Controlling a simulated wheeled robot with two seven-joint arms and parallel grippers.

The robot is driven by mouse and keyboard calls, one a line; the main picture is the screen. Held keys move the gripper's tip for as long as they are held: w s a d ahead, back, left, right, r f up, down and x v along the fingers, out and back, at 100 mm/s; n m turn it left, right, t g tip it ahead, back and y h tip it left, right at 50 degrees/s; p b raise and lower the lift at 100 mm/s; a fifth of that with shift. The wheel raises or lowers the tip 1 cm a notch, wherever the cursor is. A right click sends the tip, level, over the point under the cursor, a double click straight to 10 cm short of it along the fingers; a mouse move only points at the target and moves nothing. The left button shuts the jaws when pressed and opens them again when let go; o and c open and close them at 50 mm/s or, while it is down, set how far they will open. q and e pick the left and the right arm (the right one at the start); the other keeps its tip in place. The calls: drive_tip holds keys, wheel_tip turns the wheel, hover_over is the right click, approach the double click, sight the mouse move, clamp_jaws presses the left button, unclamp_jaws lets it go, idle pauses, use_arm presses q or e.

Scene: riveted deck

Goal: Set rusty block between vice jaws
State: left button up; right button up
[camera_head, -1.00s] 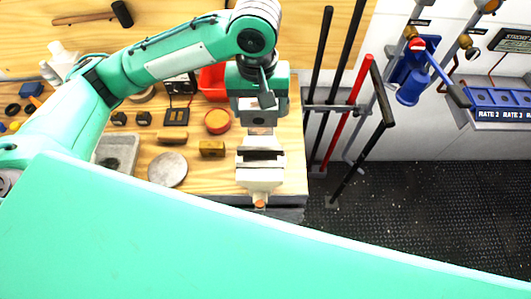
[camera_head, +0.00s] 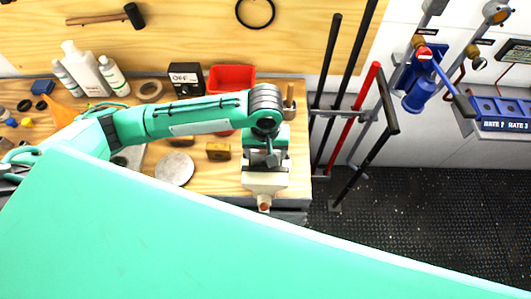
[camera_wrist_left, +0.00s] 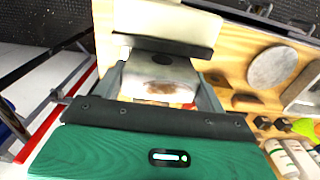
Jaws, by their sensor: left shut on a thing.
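The pale vice (camera_head: 265,184) stands at the front right corner of the wooden bench. My left gripper's teal body and wrist hide its jaws in the head view. In the left wrist view the vice (camera_wrist_left: 165,22) shows at the top, with a dark jaw face (camera_wrist_left: 165,46). A pale block with a brown rust patch (camera_wrist_left: 158,85) lies between the two grey fingers of my left gripper (camera_wrist_left: 162,80), which are shut on it. The block is close beside the dark jaw face. Whether it touches the vice cannot be told. My right gripper is not in view.
A red bin (camera_head: 232,78) stands behind the vice. A brass block (camera_head: 218,151) and a grey disc (camera_head: 174,169) lie to its left. Upright bars in a rack (camera_head: 352,108) stand close to the right of the bench. Open floor (camera_head: 430,215) lies beyond.

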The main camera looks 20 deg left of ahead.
use_arm(q)
drive_tip(key=shift+f, duration=1.05)
drive_tip(key=o, duration=1.3)
drive_tip(key=shift+f, duration=0.15)
drive_tip(key=shift+c, duration=0.2)
